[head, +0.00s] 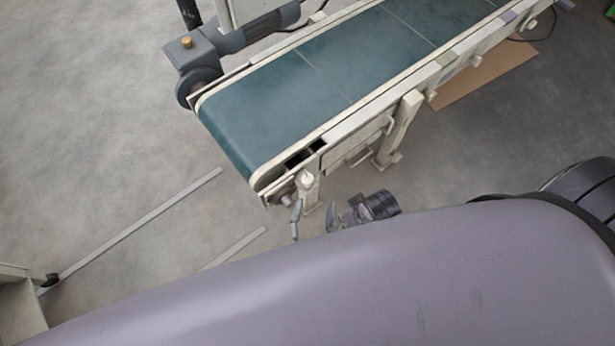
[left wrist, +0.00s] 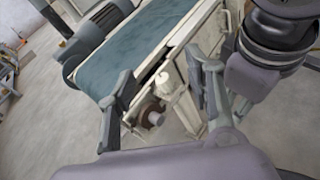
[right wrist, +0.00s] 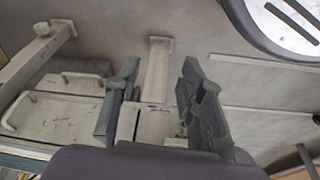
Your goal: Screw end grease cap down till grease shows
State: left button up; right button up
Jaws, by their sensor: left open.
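Whether grease shows cannot be seen. My left gripper (left wrist: 160,72) is open and empty, its fingers on either side of the cap in the left wrist view and apart from it. My right gripper (right wrist: 156,88) is open and empty; in the right wrist view a pale conveyor leg (right wrist: 158,70) shows beyond its fingers.
The conveyor's green belt (head: 320,65) runs up to the right, with a grey motor (head: 205,55) on its far side. Pale side panels (right wrist: 60,110) with handles show in the right wrist view. A brown board (head: 490,75) lies on the floor. The floor at left is mostly clear.

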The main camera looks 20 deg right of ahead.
pick_arm(q)
notch_tip(320, 180, down, 4)
jog(key=s+a+f+n+y, duration=0.1)
jog(key=s+a+n+y, duration=0.1)
jog(key=s+n+y, duration=0.15)
send_near(307, 182)
jog(key=w, duration=0.3)
jog(key=shift+g+h, duration=0.4)
jog(key=shift+h, duration=0.05)
jog(key=x, duration=0.2)
jog(key=b+x, duration=0.1)
jog(key=x, duration=0.1)
jog(key=b+x, duration=0.1)
jog(key=x, duration=0.2)
jog(key=shift+d+f, duration=0.1)
jog(key=shift+f, duration=0.3)
jog(key=shift+w+d+f, duration=0.15)
jog(key=shift+w, duration=0.25)
pick_arm(e)
jog(key=w+v, duration=0.1)
jog(key=v, duration=0.5)
jog(key=shift+w, duration=0.45)
pick_arm(q)
jog(key=shift+c, duration=0.5)
pick_arm(e)
jog(key=shift+r, duration=0.15)
pick_arm(q)
grip_shut()
